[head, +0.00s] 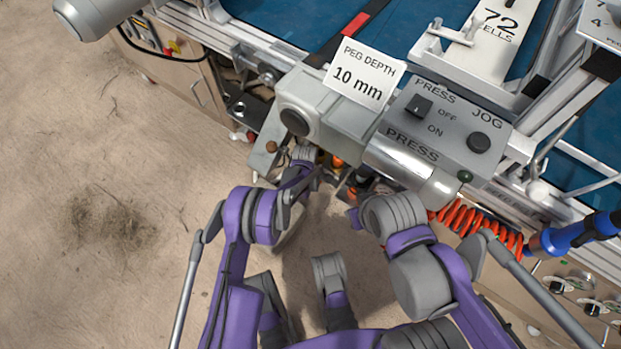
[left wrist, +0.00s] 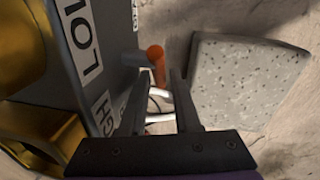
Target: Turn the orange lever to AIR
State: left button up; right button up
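The orange lever (left wrist: 156,62) shows in the left wrist view as a short round-ended bar beside a dark panel (left wrist: 103,55). My left gripper (left wrist: 160,88) is open and empty, its two dark fingers apart, with the lever just beyond the gap between the fingertips. Whether a finger touches the lever is not clear. I cannot read AIR. In the head view my left arm reaches under the press housing (head: 335,115), and its fingers are hidden. My right gripper's fingers cannot be made out there.
A speckled grey block (left wrist: 240,80) stands right of my left gripper. Brass-coloured parts (left wrist: 25,45) are at the left. White tubes run behind the fingers. In the head view a switch box (head: 440,125) and an orange coiled hose (head: 470,218) lie close to my right arm. Open floor is at left.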

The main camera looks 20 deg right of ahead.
pick_arm(q)
jog(key=shift+c, duration=0.3)
grip_shut()
jog(key=shift+r, duration=0.1)
jog(key=shift+r+t+y+p, duration=0.2)
jog(key=shift+t+y+p, duration=0.3)
jog(key=shift+t, duration=0.2)
jog(key=shift+r+t+y, duration=0.3)
jog(key=shift+t+y, duration=0.4)
jog(key=shift+t, duration=0.1)
jog(key=shift+r+m+t+y, duration=0.15)
jog(key=shift+r+t+y, duration=0.15)
jog(key=shift+t+y, duration=0.45)
jog(key=shift+r+m+t+y, duration=0.15)
jog(key=shift+r+t+y, duration=0.25)
jog(key=shift+t, duration=0.55)
